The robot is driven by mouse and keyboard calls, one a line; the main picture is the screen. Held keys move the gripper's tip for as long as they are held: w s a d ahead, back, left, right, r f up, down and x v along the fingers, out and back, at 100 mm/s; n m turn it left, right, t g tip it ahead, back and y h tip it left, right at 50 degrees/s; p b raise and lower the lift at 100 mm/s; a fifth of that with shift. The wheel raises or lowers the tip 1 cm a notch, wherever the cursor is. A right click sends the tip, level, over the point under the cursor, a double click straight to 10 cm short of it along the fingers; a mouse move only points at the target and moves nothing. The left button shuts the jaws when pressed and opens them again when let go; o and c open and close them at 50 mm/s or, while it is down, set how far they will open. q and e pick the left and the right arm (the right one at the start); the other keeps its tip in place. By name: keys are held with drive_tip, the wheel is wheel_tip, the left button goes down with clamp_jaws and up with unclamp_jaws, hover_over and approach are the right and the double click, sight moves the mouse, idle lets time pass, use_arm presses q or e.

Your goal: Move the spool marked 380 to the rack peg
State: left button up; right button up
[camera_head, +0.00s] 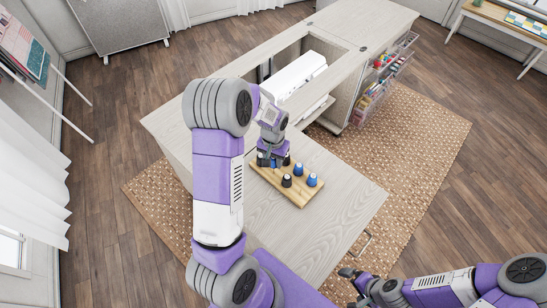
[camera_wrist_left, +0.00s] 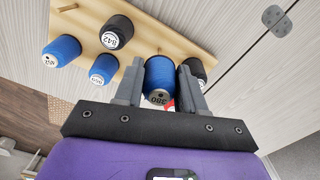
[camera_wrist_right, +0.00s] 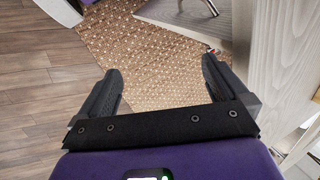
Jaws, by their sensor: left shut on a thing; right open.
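The blue spool marked 380 (camera_wrist_left: 160,78) sits between the fingers of my left gripper (camera_wrist_left: 160,84), which is shut on it. Its marked end faces the left wrist camera. The wooden rack (camera_head: 302,197) lies on the cabinet top, and it also shows in the left wrist view (camera_wrist_left: 182,35). A bare peg (camera_wrist_left: 68,8) stands at its upper left there. In the head view my left gripper (camera_head: 270,160) is at the rack's far end and mostly hides the spool. I cannot tell whether the spool touches the rack. My right gripper (camera_wrist_right: 160,90) is open and empty.
Other spools stand on the rack: a black one marked 842 (camera_wrist_left: 117,32), two blue ones (camera_wrist_left: 103,68) (camera_wrist_left: 62,50), and a black one (camera_wrist_left: 193,68) close beside the held spool. A white machine (camera_head: 295,75) sits in the cabinet opening behind. The cabinet top (camera_head: 340,190) right of the rack is clear.

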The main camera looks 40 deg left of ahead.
use_arm(q)
drive_tip(key=shift+r, duration=0.25)
drive_tip(key=shift+f, duration=0.2)
drive_tip(key=shift+f+b, duration=0.55)
drive_tip(key=shift+f, duration=0.1)
drive_tip(key=shift+f+b, duration=1.15)
drive_tip(key=shift+f, duration=0.35)
drive_tip(key=o, duration=1.1)
wheel_tip(320, 180, up, 8)
drive_tip(key=p, duration=0.1)
drive_tip(key=shift+f+p, duration=0.2)
drive_tip(key=shift+p, duration=0.15)
